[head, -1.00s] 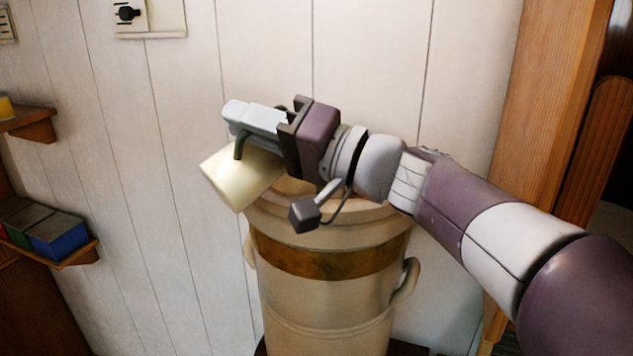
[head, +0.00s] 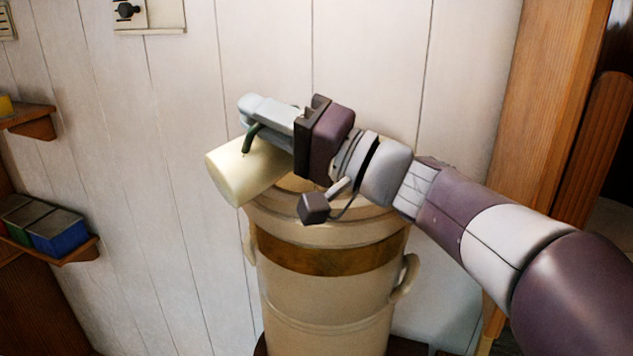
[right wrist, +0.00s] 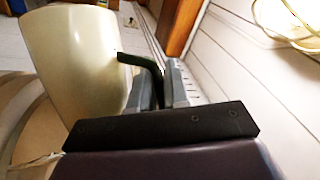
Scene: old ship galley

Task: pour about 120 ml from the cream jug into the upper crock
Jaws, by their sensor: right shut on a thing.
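The cream jug (head: 239,170) is pale cream with a dark green handle. It is tilted over the left part of the crock's mouth in the head view. My right gripper (head: 262,118) is shut on the jug's handle. The jug (right wrist: 78,60) and handle also show in the right wrist view, with the gripper's fingers (right wrist: 162,85) at the handle. The upper crock (head: 325,310) is a tall beige vessel with a brown band and side handles, standing below the jug. Its inside is mostly hidden by the jug and my arm. No stream of liquid can be made out.
A white plank wall stands close behind the crock. A wooden shelf (head: 75,253) with coloured boxes (head: 55,232) is at the left, and another shelf (head: 30,117) is above it. A wooden post (head: 555,130) stands at the right.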

